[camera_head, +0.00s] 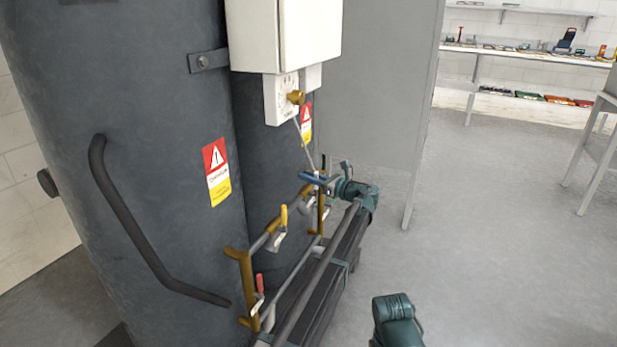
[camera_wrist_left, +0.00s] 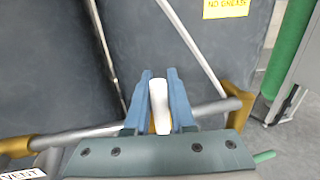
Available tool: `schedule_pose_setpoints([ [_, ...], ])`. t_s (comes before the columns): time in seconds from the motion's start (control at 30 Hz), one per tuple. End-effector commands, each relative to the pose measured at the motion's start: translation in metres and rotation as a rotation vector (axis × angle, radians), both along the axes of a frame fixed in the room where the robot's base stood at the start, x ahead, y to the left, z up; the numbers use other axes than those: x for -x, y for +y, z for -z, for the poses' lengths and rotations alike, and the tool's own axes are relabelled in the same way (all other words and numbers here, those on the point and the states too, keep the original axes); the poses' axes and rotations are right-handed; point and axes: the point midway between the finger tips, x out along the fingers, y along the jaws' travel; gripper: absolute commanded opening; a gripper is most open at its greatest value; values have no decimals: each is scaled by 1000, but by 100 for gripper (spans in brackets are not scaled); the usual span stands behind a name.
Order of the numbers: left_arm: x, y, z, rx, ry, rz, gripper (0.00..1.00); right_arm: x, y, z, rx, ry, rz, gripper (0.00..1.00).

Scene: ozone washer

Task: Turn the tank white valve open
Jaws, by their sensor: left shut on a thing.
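The white valve handle (camera_wrist_left: 158,106) stands between the two blue fingers of my left gripper (camera_wrist_left: 159,98) in the left wrist view. The gripper is shut on it. In the head view my left gripper (camera_head: 318,180) is at the far end of the brass and grey pipework, and the white handle is hidden there. A large dark tank (camera_head: 120,90) fills the left of the head view, with a second dark tank (camera_head: 270,170) behind it. My right gripper is not in view.
A yellow-handled valve (camera_head: 284,216) and a red-handled valve (camera_head: 260,284) sit on the nearer pipework. A white box (camera_head: 285,35) with a dial hangs above. A green pole (camera_wrist_left: 290,48) stands at right in the wrist view. The floor (camera_head: 500,240) at right is clear.

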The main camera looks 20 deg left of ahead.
Motion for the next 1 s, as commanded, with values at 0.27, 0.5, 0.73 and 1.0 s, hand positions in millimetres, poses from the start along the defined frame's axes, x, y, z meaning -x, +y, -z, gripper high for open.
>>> schedule_pose_setpoints([
  [0.27, 0, -1, 0, 0, 2, 1, 0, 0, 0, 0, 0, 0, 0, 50],
  [0.5, -5, -2, 0, -12, 66, 1, 0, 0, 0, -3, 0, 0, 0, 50],
  [0.73, -16, -4, 2, -43, 223, 0, 0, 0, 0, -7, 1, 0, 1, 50],
  [1.0, -27, -6, 8, -80, 416, 1, 0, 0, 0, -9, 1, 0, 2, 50],
])
